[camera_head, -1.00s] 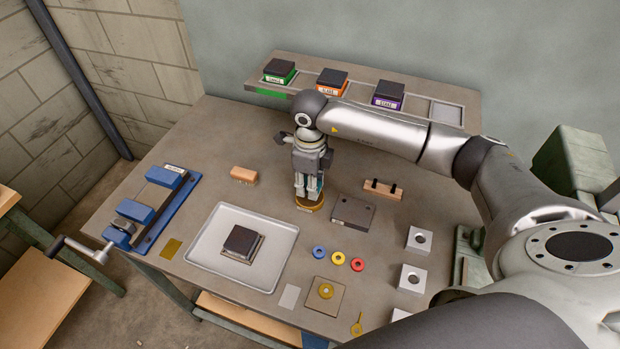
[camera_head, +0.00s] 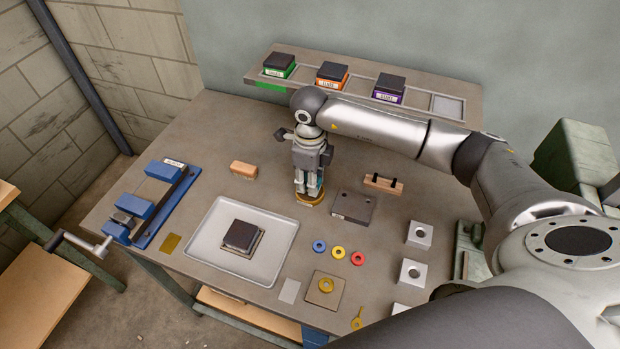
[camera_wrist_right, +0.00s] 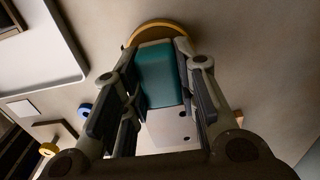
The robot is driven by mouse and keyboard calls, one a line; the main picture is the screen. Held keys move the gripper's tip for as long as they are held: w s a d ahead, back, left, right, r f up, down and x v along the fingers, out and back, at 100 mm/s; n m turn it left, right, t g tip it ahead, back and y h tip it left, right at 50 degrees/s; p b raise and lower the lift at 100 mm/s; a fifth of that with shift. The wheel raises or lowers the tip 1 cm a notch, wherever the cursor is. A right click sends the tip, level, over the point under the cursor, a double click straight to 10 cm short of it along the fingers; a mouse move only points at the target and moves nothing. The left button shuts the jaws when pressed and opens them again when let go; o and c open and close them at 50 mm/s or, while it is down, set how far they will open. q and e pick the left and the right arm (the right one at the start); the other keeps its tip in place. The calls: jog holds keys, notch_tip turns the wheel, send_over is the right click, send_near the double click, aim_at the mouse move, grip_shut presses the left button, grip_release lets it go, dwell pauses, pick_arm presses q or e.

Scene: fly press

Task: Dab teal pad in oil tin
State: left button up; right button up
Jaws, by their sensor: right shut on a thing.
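My right gripper (camera_head: 309,189) points down over the oil tin (camera_head: 311,199), a low round amber tin on the bench. It is shut on the teal pad, a small teal block (camera_wrist_right: 160,75) that fills the space between the fingers in the right wrist view. In that view the tin's yellow rim (camera_wrist_right: 153,27) shows just beyond the pad's end. The pad's lower end is at the tin's mouth; I cannot tell whether it touches the oil. In the head view only a sliver of teal shows beside the fingers. My left gripper is not in view.
A grey block (camera_head: 353,207) with holes stands close right of the tin. A wooden block (camera_head: 243,170) lies left. A pale tray (camera_head: 203,240) holds a dark-topped block (camera_head: 241,236). Coloured rings lie in front. A blue vise (camera_head: 165,212) is at the left edge; stamp pads (camera_head: 331,76) stand behind.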

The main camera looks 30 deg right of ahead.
jog(key=shift+f+b, duration=0.35)
jog(key=shift+f, duration=0.1)
jog(key=shift+s+f, duration=0.1)
dwell(1.7)
jog(key=shift+r+p, duration=1.7)
jog(key=shift+r, duration=1.9)
jog(key=n, duration=0.1)
jog(key=a+n+b, duration=0.1)
jog(key=n, duration=0.1)
jog(key=shift+s+r, duration=0.15)
jog(key=shift+s, duration=0.25)
jog(key=s+a+r+n+b, duration=0.1)
jog(key=s+n, duration=0.5)
jog(key=n, duration=0.6)
jog(key=s+a+r+n+b, duration=0.1)
jog(key=s+a+n+b, duration=0.2)
jog(key=n, duration=0.9)
jog(key=s+b, duration=0.1)
jog(key=s, duration=0.2)
jog(key=shift+s+a+r+n, duration=0.15)
jog(key=shift+a+n, duration=0.15)
jog(key=shift+a, duration=0.1)
